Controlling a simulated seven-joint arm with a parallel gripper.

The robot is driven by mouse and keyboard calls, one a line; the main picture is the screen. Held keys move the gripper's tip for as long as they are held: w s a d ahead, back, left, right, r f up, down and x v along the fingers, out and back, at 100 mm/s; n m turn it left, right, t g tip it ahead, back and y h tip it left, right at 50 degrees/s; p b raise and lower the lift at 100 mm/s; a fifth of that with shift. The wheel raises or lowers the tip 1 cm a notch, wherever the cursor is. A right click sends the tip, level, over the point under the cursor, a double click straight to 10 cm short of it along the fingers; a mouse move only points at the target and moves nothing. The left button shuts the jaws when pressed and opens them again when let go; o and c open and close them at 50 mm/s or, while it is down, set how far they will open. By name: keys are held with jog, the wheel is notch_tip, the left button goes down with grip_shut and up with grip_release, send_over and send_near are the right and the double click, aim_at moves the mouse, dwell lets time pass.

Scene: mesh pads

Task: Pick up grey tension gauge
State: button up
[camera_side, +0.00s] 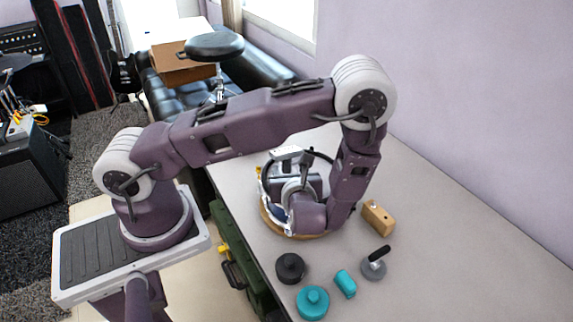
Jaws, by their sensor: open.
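A small grey round piece with a black handle (373,266) stands on the table at the lower right, its handle tilted up to the right. It is the one loose grey item that I can make out, and it looks like the grey tension gauge. My gripper (287,216) is open over a round wooden-rimmed item (290,234), left of and behind the gauge, well apart from it. My wrist and forearm hide much of the fingers and the round item, so I cannot tell whether they touch.
A wooden block (378,217) lies behind the gauge. A teal cylinder (345,283) lies just left of it, with a teal round piece (312,302) and a black round piece (290,268) farther left. The grey table (460,255) is clear to the right, up to the wall.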

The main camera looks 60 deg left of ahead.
aim_at(287, 165)
jog(key=x, duration=0.7)
grip_shut()
jog(key=shift+r, duration=0.1)
dwell(1.1)
